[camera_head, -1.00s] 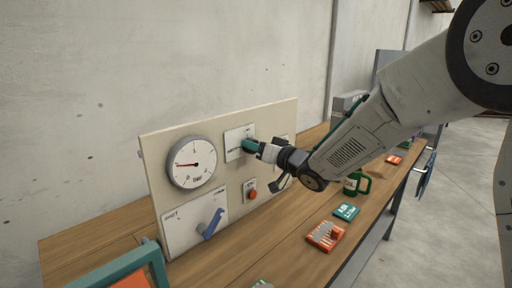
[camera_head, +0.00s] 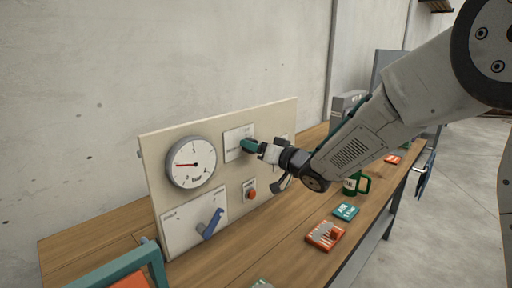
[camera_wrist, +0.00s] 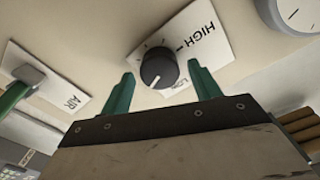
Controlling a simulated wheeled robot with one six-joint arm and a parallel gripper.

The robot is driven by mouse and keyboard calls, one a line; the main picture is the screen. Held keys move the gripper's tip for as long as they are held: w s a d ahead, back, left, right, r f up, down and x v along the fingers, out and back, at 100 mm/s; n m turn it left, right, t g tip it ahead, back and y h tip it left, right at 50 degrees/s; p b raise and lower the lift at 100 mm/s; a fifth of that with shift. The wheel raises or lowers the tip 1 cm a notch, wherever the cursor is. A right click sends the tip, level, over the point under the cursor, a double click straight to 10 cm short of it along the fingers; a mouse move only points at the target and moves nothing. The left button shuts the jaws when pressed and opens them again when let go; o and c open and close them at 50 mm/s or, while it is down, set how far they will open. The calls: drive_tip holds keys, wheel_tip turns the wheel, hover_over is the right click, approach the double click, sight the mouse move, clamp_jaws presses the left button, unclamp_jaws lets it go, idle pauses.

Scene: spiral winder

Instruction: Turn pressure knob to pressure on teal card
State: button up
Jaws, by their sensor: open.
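The pressure knob (camera_wrist: 158,68) is round and black with a white pointer mark. It sits on a white plate (camera_wrist: 200,35) marked HIGH and LOW. My gripper (camera_wrist: 160,69) is open, with one teal finger on each side of the knob in the wrist view; I cannot tell whether they touch it. In the head view my gripper (camera_head: 247,146) is at the panel and hides the knob. The gauge (camera_head: 191,162), marked bar, has a red needle pointing left. The teal card (camera_head: 346,211) lies on the bench; its print is too small to read.
The beige panel (camera_head: 150,165) stands on the wooden bench (camera_head: 285,235). It also carries a blue lever (camera_head: 212,224) and a red button (camera_head: 252,194). An orange tray (camera_head: 325,235) and a green mug (camera_head: 355,184) stand to the right. A plate marked AIR (camera_wrist: 70,98) is nearby.

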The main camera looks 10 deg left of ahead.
drive_tip(key=v, duration=0.7)
drive_tip(key=shift+s+d, duration=0.1)
drive_tip(key=w+d+f+h, duration=0.1)
drive_tip(key=d+f+h, duration=0.5)
drive_tip(key=f+h, duration=0.15)
drive_tip(key=s+d+f+m+g+h, duration=0.25)
drive_tip(key=s+d+h, duration=0.3)
drive_tip(key=d, duration=0.55)
drive_tip(key=s+d+r+m+g, duration=0.1)
drive_tip(key=s+d, duration=0.3)
drive_tip(key=s, duration=0.7)
drive_tip(key=s+d+r+m+g+h, duration=0.1)
drive_tip(key=s+d+r+g, duration=0.2)
drive_tip(key=s, duration=0.8)
drive_tip(key=s+d+r+m+g, duration=0.1)
drive_tip(key=s+d+r+g, duration=0.2)
drive_tip(key=s, duration=0.8)
drive_tip(key=shift+s+d+r, duration=0.15)
drive_tip(key=shift+d+r, duration=0.35)
drive_tip(key=shift+d, duration=0.6)
